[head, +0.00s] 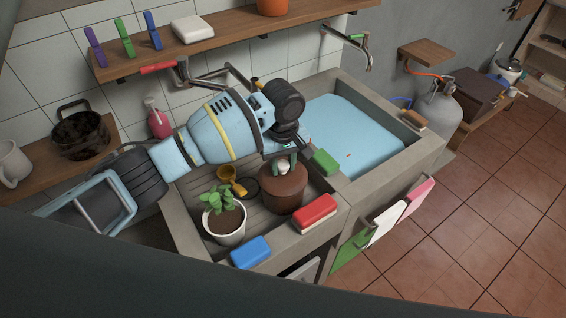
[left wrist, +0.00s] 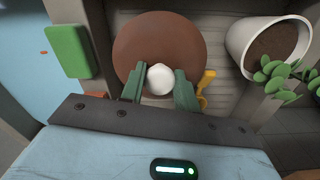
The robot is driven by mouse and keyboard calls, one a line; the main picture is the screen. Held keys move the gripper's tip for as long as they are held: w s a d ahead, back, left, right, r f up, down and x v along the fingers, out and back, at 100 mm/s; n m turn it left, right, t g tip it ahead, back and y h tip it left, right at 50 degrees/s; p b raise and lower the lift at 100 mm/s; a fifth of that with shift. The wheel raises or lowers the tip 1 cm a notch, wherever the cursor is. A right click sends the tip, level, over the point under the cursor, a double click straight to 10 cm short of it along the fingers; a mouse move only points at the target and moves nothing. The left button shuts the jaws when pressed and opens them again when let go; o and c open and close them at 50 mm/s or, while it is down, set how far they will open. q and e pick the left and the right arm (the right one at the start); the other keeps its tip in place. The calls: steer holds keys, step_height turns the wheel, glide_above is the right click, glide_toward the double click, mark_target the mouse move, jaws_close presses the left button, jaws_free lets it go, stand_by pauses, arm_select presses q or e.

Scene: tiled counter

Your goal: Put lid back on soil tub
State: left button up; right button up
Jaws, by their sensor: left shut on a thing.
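The brown round lid (head: 281,178) with a white knob sits at the top of the brown soil tub (head: 284,206) in the drainer part of the sink. Lid and tub share nearly the same colour, and I cannot tell whether a small gap lies between them. My left gripper (head: 285,164) comes down from above and is shut on the lid's white knob. In the left wrist view, the green fingers of the left gripper (left wrist: 158,84) stand on both sides of the knob above the lid (left wrist: 160,40), which hides the tub. My right gripper is not in view.
A potted plant (head: 225,220) and a yellow scoop (head: 232,182) stand left of the tub. The water-filled basin (head: 350,135) is to the right.

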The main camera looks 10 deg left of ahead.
arm_select(q)
steer(key=o, duration=1.5)
steer(key=shift+o, duration=0.2)
steer(key=shift+r, duration=0.1)
steer(key=shift+r, duration=3.45)
jaws_close()
steer(key=shift+f, duration=2.6)
